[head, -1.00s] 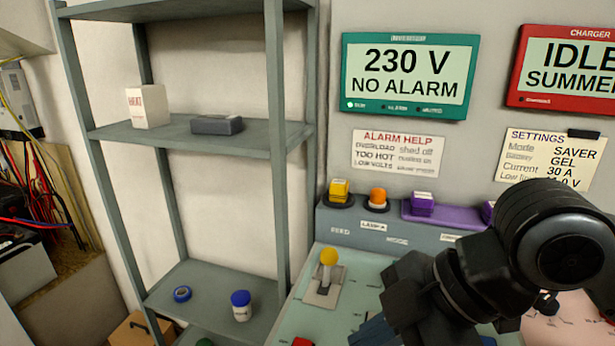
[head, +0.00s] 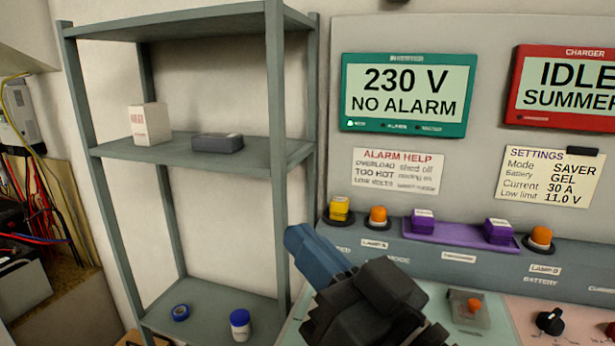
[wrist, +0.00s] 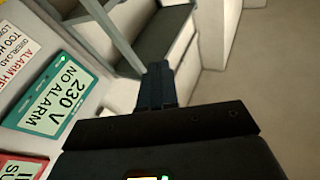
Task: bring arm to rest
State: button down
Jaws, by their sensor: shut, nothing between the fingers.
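My gripper (head: 303,240) is in the lower middle of the head view, with blue fingers pointing up and to the left. The fingers are shut together with nothing between them. They are in front of the right post of the shelf rack, left of the yellow button. In the wrist view my gripper (wrist: 158,66) also shows shut and empty, pointing toward the rack and floor. It appears clear of the panel and the rack, though the exact gap cannot be told. My black wrist hides part of the control desk.
A grey shelf rack (head: 215,152) holds a white box (head: 150,124), a dark box (head: 217,143), blue tape (head: 181,312) and a blue-lidded jar (head: 240,325).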

jog(key=s+d+f+m+t+h, duration=0.1)
jog(key=s+d+f+m+h, duration=0.45)
jog(key=f, duration=0.25)
jog(key=s+d+f+m+h, duration=0.4)
jog(key=s+d+f+h, duration=0.15)
jog(key=f, duration=0.35)
jog(key=s+d+f+n+g+h, duration=0.1)
jog(key=s+d, duration=0.4)
jog(key=s, duration=0.5)
jog(key=s+d+f+n+g+h, duration=0.1)
jog(key=s+d+f+n+g, duration=0.1)
jog(key=s, duration=0.9)
jog(key=d+f+n, duration=0.1)
jog(key=d+f, duration=0.1)
jog(key=d, duration=0.1)
jog(key=shift+s+d, duration=0.15)
jog(key=shift+s, duration=0.05)
